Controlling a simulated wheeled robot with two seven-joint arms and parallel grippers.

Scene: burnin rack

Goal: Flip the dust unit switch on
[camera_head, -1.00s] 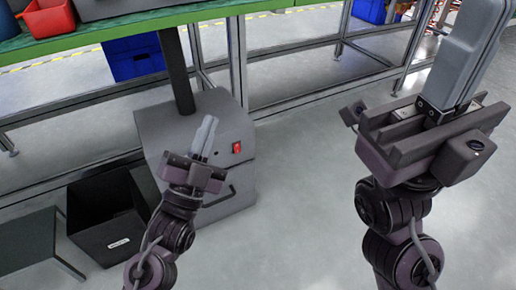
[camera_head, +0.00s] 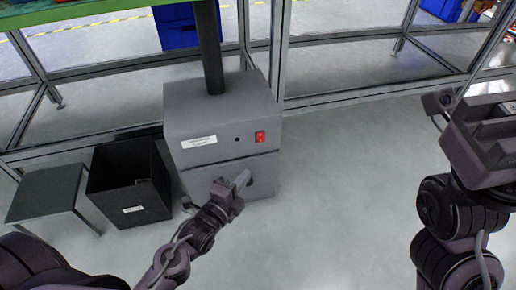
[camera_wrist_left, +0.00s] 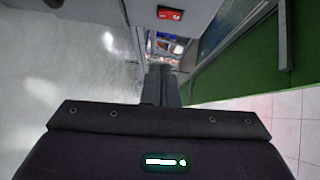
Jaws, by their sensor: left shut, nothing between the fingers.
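The grey dust unit (camera_head: 200,112) stands on the floor with a dark pole rising from its top. Its red switch (camera_head: 260,136) is on the upper right of its front face and also shows at the top of the left wrist view (camera_wrist_left: 170,13). I cannot tell which way the rocker is set. My left gripper (camera_head: 243,180) is shut and empty, in front of the unit's lower half, below and slightly left of the switch. Its fingers (camera_wrist_left: 161,85) point forward in the wrist view. My right gripper (camera_head: 492,130) is cut off by the right edge; its fingertips are hidden.
A black open bin (camera_head: 130,195) stands left of the unit, and a low grey table (camera_head: 42,193) stands further left. A metal bench frame (camera_head: 350,96) runs behind. A blue crate (camera_head: 176,27) sits behind the unit. The floor to the right is clear.

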